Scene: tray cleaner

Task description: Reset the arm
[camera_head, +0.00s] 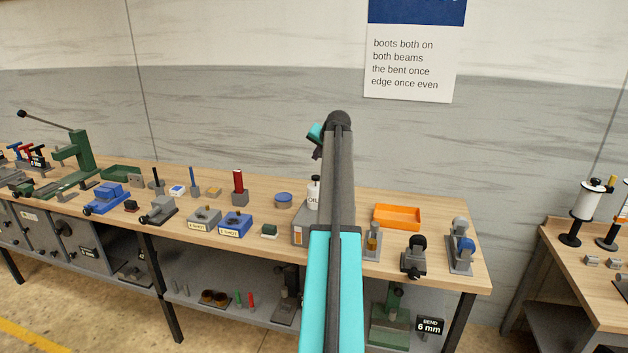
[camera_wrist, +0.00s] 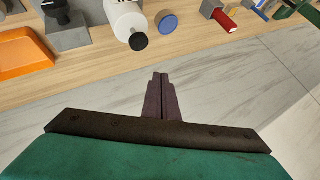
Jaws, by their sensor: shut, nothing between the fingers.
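My arm rises in the middle of the head view, a turquoise and dark grey link in front of the workbench. Its far end bends near the top, and the fingers cannot be made out there. In the wrist view my gripper (camera_wrist: 161,80) shows as two dark fingers close together, shut and empty. It points toward the marbled wall and is apart from everything on the bench. The wrist view appears upside down, with the bench along its top.
The workbench (camera_head: 415,266) carries an orange tray (camera_head: 398,217), a white oil bottle (camera_head: 313,195) partly behind my arm, a blue round tin (camera_head: 284,200), blue blocks and a green press (camera_head: 78,155). A second bench (camera_head: 565,245) with spools stands at the right.

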